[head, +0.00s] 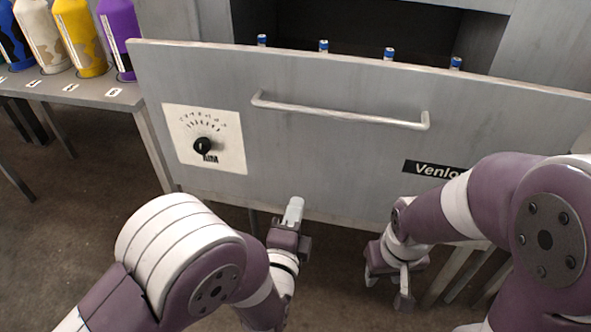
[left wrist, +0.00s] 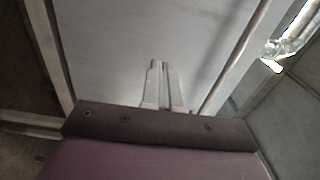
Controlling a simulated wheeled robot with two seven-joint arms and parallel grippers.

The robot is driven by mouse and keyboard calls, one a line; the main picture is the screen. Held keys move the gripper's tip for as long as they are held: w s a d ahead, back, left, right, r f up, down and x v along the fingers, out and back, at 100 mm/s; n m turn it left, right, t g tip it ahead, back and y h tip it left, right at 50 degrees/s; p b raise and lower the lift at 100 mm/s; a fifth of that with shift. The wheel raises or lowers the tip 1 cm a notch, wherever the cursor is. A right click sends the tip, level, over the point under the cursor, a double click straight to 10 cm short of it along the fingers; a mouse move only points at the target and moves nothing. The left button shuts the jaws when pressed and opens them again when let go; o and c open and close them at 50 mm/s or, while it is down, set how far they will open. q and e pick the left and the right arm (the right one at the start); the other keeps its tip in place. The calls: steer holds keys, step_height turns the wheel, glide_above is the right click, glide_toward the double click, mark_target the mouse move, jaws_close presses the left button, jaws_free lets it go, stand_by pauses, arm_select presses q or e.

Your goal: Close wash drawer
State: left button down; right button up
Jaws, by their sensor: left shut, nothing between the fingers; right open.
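The wash drawer (head: 320,160) is a wide grey metal front that stands out from the machine, with a dark opening behind its top edge. It has a horizontal bar handle (head: 340,112), a dial panel at left and a "Venlo..." label at right. My left gripper (head: 294,210) is shut and empty, at the drawer front's lower edge below the handle; I cannot tell whether it touches. In the left wrist view, its closed fingers (left wrist: 163,85) point along a grey panel. My right gripper (head: 390,288) is open and empty, low in front of the drawer's lower right.
Several blue-topped cylinders (head: 323,46) show above the drawer's top edge. A grey table (head: 70,92) at the left holds several coloured bottles (head: 80,38) close to the drawer's left end. Brown floor (head: 80,220) is open at the lower left.

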mark_target(313, 155)
arm_select(q)
steer(key=b+x, duration=0.1)
steer(key=x, duration=0.5)
steer(key=b+x, duration=0.1)
steer(key=x, duration=0.6)
steer(key=shift+f+b, duration=0.2)
steer(key=shift+b, duration=0.2)
steer(key=shift+w+d+r, duration=0.1)
steer(key=shift+w+d, duration=0.1)
steer(key=shift+w, duration=0.3)
steer(key=shift+w, duration=0.1)
